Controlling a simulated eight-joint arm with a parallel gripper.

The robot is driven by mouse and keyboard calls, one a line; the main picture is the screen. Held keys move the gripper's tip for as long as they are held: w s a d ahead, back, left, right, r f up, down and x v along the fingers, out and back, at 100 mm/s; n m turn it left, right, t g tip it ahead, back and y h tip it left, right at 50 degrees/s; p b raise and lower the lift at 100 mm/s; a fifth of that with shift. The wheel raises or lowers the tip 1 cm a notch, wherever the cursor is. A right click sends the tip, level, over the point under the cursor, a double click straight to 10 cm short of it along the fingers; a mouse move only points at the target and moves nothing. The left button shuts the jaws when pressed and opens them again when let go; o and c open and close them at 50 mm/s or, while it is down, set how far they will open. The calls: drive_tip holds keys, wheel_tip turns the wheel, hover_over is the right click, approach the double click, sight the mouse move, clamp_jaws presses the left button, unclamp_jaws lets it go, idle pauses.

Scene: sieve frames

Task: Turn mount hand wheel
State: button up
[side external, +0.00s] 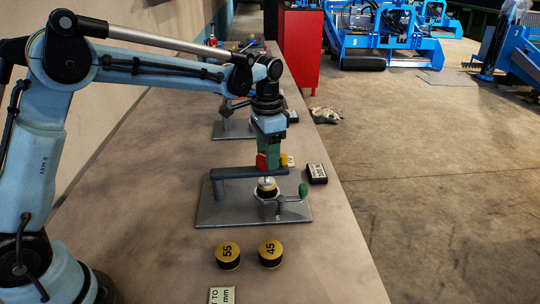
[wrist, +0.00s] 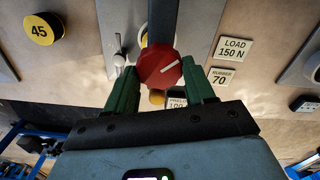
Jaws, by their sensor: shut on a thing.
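The hand wheel is a red faceted knob with a white line on its face, at the end of a dark bar. In the wrist view the hand wheel (wrist: 155,74) sits between the two green fingers of my gripper (wrist: 160,66), which are shut on it. In the side view my gripper (side external: 270,150) points down at the end of the mount's dark arm (side external: 232,173), with the red wheel (side external: 261,162) partly hidden by a finger. The mount stands on a grey base plate (side external: 225,214). A black and yellow disc (side external: 267,189) sits below the arm.
A crank with a green knob (side external: 303,190) is at the plate's right. Discs marked 55 (side external: 228,255) and 45 (side external: 270,252) lie in front. A dark labelled block (side external: 317,173) is right of the plate. A "LOAD 150 N" card (wrist: 232,48) lies nearby. Another fixture stands behind.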

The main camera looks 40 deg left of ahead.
drive_tip(key=shift+m, duration=1)
drive_tip(key=o, duration=1.1)
drive_tip(key=shift+c, duration=0.2)
wheel_tip(320, 180, up, 12)
drive_tip(key=shift+r, duration=0.1)
